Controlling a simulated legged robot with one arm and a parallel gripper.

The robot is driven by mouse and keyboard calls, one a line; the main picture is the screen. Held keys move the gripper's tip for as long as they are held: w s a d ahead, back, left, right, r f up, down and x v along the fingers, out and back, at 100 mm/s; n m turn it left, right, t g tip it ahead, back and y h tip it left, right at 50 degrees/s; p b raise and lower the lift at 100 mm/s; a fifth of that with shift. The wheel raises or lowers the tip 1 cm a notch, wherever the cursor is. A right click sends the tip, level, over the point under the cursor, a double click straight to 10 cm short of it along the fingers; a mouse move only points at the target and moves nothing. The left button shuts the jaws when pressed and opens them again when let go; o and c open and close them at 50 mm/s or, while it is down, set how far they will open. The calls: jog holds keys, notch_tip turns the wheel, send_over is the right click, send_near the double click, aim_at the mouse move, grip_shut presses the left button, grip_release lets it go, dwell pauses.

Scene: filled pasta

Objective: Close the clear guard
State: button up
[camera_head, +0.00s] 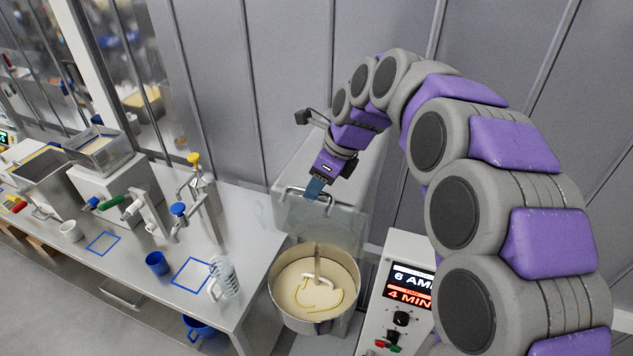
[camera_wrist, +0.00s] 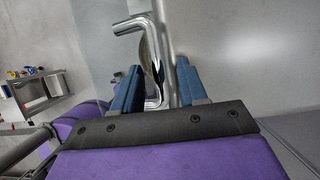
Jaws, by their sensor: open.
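The clear guard (camera_head: 340,225) is a see-through panel standing raised behind the mixer bowl (camera_head: 273,283). Its metal bar handle (camera_head: 289,190) is at the guard's top edge. My gripper (camera_head: 314,189) is at the handle, with its blue fingers pointing down. In the wrist view, the open fingers of my gripper (camera_wrist: 158,84) stand on either side of the bent metal handle (camera_wrist: 165,12). The handle passes between them, and a gap shows beside it. I cannot tell whether either finger touches it.
The bowl holds pale dough around a mixing hook (camera_head: 317,265). A control panel (camera_head: 395,315) stands at the bowl's right. A steel table (camera_head: 250,255) at the left carries a clear jug (camera_head: 226,278), a blue cup (camera_head: 157,263) and dispensing taps. The wall is close behind.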

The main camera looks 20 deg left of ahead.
jog(key=shift+f, duration=0.1)
grip_shut()
dwell(0.4)
dwell(0.3)
